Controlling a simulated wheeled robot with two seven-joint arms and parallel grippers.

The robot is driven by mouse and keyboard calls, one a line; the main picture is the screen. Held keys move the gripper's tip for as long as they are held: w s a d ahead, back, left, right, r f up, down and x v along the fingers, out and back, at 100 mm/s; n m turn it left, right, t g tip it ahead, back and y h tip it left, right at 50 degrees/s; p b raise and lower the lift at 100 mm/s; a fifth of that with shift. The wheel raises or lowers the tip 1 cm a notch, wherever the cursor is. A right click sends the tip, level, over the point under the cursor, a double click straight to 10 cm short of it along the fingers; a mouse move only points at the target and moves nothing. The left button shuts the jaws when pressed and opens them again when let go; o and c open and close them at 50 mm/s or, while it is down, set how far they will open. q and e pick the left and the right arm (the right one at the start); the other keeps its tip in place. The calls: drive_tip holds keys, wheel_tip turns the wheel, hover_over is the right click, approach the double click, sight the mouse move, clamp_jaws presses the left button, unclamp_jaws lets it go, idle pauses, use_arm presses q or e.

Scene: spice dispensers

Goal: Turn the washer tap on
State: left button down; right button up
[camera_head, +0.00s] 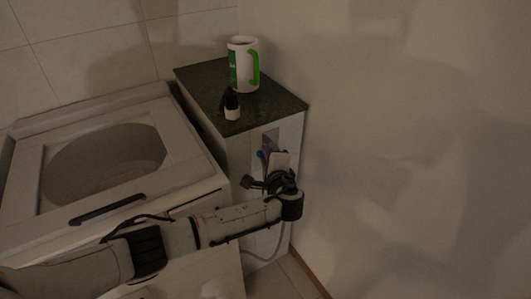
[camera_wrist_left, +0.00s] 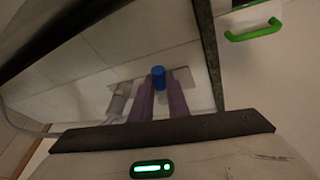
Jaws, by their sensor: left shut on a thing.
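The washer tap shows a blue knob (camera_wrist_left: 158,77) in the left wrist view, between the two fingers of my left gripper (camera_wrist_left: 161,88). The gripper is shut on this knob. In the head view my left gripper (camera_head: 272,158) is at the front face of the tiled cabinet, at a recess in it. A small piece of blue (camera_head: 261,154) shows there beside the gripper. The rest of the tap is hidden by the gripper and wrist. My right gripper is in neither view.
The top-loading washing machine (camera_head: 190,142) stands left of the cabinet. A dark countertop (camera_head: 208,80) holds a white and green mug (camera_head: 238,62) and a small black-and-white bottle (camera_head: 232,113). A grey hose (camera_head: 268,257) hangs below my wrist. A bare wall is at right.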

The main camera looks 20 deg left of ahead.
use_arm(q)
drive_tip(key=shift+w+d+r+m+g+y, duration=0.15)
drive_tip(key=shift+r+m+g, duration=0.2)
drive_tip(key=shift+m, duration=0.25)
drive_tip(key=shift+w+d+r+m+g+y, duration=0.15)
drive_tip(key=shift+r+m+g, duration=0.2)
drive_tip(key=shift+m, duration=0.25)
drive_tip(key=c, duration=1.7)
unclamp_jaws()
drive_tip(key=v, duration=1)
drive_tip(key=shift+d+r, duration=0.15)
